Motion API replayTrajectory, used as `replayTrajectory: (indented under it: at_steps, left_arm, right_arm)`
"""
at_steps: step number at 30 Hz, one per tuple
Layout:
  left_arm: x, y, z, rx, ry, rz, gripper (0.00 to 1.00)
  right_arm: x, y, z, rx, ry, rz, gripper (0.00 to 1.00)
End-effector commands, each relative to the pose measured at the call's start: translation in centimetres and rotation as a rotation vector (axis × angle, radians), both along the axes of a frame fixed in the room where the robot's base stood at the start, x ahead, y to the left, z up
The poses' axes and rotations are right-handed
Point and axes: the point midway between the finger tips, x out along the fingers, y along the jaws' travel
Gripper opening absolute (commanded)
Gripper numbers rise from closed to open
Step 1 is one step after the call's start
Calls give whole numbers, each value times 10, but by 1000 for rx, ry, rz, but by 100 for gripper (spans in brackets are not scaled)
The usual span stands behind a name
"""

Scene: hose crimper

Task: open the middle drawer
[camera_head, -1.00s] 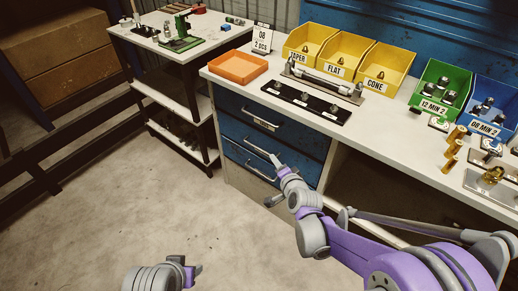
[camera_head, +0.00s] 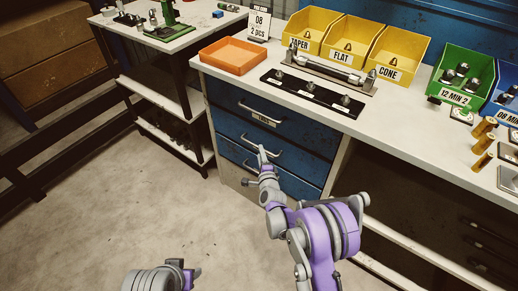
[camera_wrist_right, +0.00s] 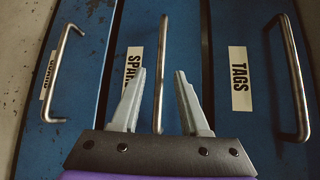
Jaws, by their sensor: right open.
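The blue drawer unit under the bench has stacked drawers with bar handles. The middle drawer (camera_head: 285,162) is shut, and its handle (camera_head: 236,141) shows partly beside my right gripper. My right gripper (camera_head: 262,153) is open in front of this drawer. In the right wrist view the drawers lie sideways, and the middle handle (camera_wrist_right: 162,60) runs between the fingers of the open right gripper (camera_wrist_right: 160,95). I cannot tell whether either finger touches it. The middle drawer's label (camera_wrist_right: 134,70) is partly hidden by a finger. My left gripper (camera_head: 185,275) is at the bottom edge.
The top drawer (camera_head: 295,133) is shut, and its handle (camera_head: 262,114) is just above. The TAGS label (camera_wrist_right: 239,78) is on a neighbouring drawer. An orange tray (camera_head: 234,70) and a black strip (camera_head: 290,92) lie on the bench above. The floor to the left is open.

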Motion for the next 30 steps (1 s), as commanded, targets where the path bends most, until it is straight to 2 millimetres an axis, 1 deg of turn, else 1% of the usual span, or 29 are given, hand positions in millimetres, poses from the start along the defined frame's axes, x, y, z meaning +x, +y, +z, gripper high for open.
replayTrajectory:
  at_steps: [1, 3, 7, 12, 19, 23, 24, 26, 27, 30]
  left_arm:
    - [0, 0, -2, 0, 1, 0, 50]
    - [0, 0, -3, 0, 1, 0, 50]
    - [1, 0, -5, 0, 2, 0, 50]
    - [1, 0, -6, 0, 2, 0, 50]
    - [1, 0, -6, 0, 2, 0, 50]
    - [1, 0, -6, 0, 2, 0, 50]
    - [1, 0, -6, 0, 2, 0, 50]
    - [1, 0, -6, 0, 2, 0, 50]
    - [1, 0, -6, 0, 2, 0, 50]
    - [1, 0, -6, 0, 2, 0, 50]
  right_arm:
    - [9, 1, -3, -1, 0, 0, 45]
    - [20, 3, -4, -1, 1, 0, 45]
    - [34, 5, -6, -1, 1, 0, 45]
    - [41, 7, -6, -1, 1, 0, 45]
    - [41, 7, -6, -1, 1, 0, 45]
    - [41, 7, -6, -1, 1, 0, 21]
    - [41, 7, -6, -1, 1, 0, 14]
    - [41, 7, -6, -1, 1, 0, 3]
    - [41, 7, -6, -2, 1, 0, 0]
    - [41, 7, -6, -1, 1, 0, 0]
